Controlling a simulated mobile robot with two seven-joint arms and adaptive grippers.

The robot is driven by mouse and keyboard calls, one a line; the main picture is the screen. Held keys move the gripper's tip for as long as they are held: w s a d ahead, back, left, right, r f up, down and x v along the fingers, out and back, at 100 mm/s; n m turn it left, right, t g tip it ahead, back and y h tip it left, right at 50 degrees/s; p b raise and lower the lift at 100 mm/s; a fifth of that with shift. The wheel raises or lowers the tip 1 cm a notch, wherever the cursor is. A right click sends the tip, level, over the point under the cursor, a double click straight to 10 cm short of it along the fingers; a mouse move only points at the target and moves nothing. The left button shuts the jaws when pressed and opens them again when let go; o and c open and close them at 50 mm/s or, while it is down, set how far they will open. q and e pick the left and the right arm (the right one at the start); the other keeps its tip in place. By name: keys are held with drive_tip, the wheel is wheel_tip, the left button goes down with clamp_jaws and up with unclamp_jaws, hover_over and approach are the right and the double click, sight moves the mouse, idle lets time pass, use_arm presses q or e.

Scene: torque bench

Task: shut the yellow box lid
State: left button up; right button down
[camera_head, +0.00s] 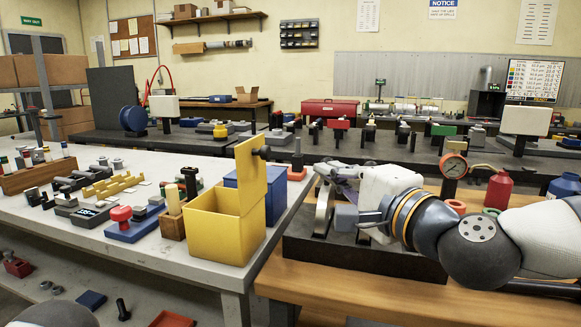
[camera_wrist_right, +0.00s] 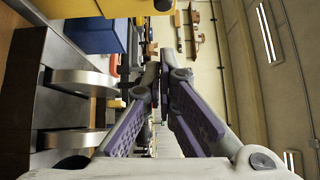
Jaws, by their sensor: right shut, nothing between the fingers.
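The yellow box (camera_head: 222,232) stands on the light grey bench, with its top open. Its yellow lid (camera_head: 251,178) stands upright at the box's right side, with a black knob (camera_head: 263,153) near its top. My right gripper (camera_head: 326,174) is to the right of the lid, apart from it, shut and empty. In the right wrist view the purple-padded fingers (camera_wrist_right: 160,82) meet at their tips, and a yellow part (camera_wrist_right: 80,8) shows at the top edge, cut off by the frame. My left gripper is not in view.
A blue box (camera_head: 276,192) stands just behind the yellow box; it also shows in the right wrist view (camera_wrist_right: 95,36). A dark block with metal discs (camera_head: 322,208) lies below my right gripper. A red-knobbed blue fixture (camera_head: 133,229) and small parts fill the bench's left.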

drive_tip(key=w+a, duration=0.7)
drive_tip(key=shift+w, duration=0.2)
